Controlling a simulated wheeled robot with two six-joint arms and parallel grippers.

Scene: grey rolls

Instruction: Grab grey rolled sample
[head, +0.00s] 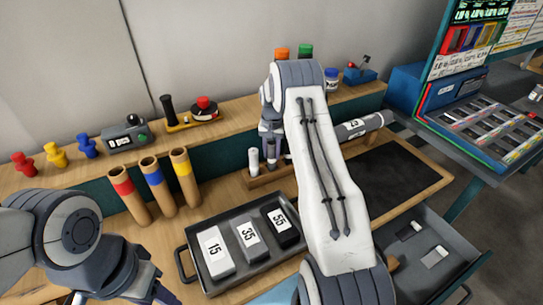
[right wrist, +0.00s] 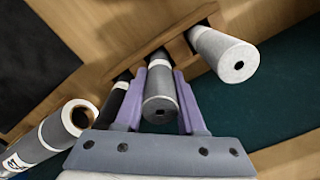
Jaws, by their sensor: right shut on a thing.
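A wooden rack (head: 270,176) on the workbench holds several rolls. My right gripper (right wrist: 159,72) is shut on a grey roll (right wrist: 160,92), with one lilac finger on each side of it. The lower end of this roll appears at or in the rack in the right wrist view; I cannot tell whether it is lifted. In the head view my right arm hides most of this spot. A white-and-grey roll (right wrist: 225,56) stands in the rack to the right, and a dark roll is partly behind the left finger. My left gripper (head: 150,290) is low at the left, its jaws unclear.
A larger labelled grey roll (head: 360,126) lies at the right of the rack. A dark tray (head: 206,278) with numbered blocks, three cardboard tubes (head: 157,187) and a black mat (head: 400,185) are on the bench. An open drawer (head: 455,255) is at lower right.

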